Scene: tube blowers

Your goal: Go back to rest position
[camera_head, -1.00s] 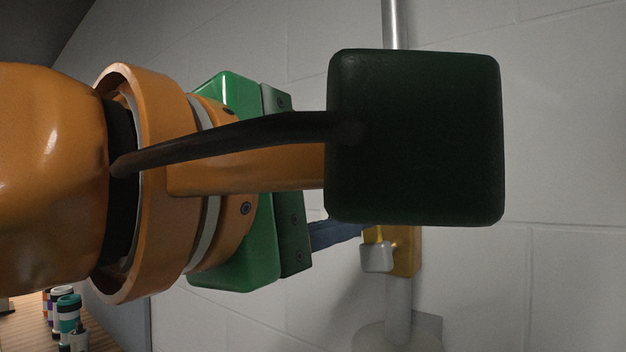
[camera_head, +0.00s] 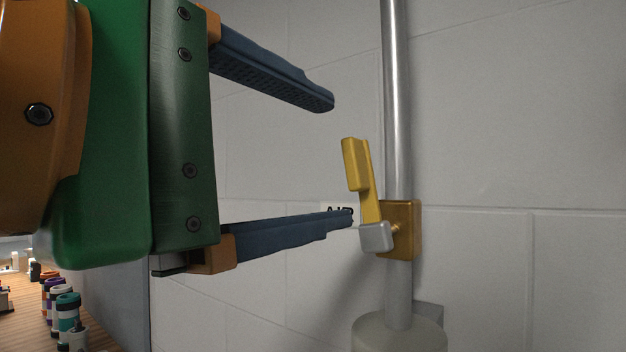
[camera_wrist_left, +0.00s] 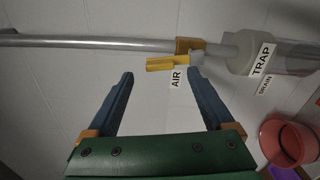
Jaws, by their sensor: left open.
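My left gripper (camera_head: 340,160) comes in from the left in the head view. Its two blue fingers are wide apart with nothing between them. A yellow valve handle (camera_head: 357,168) stands just to the right of the fingertips, apart from them, and tilts slightly. It joins a brass valve body (camera_head: 408,230) on a vertical metal pipe (camera_head: 396,100). In the left wrist view my gripper (camera_wrist_left: 168,88) is also open, and the yellow handle (camera_wrist_left: 160,64) lies beyond the fingertips. My right gripper is in neither view.
A grey trap cylinder (camera_head: 400,335) sits at the pipe's lower end. An AIR label (camera_wrist_left: 177,78) is on the white wall. A red round container (camera_wrist_left: 287,140) shows at lower right in the wrist view. Several coloured bottles (camera_head: 68,312) stand on a wooden surface at lower left.

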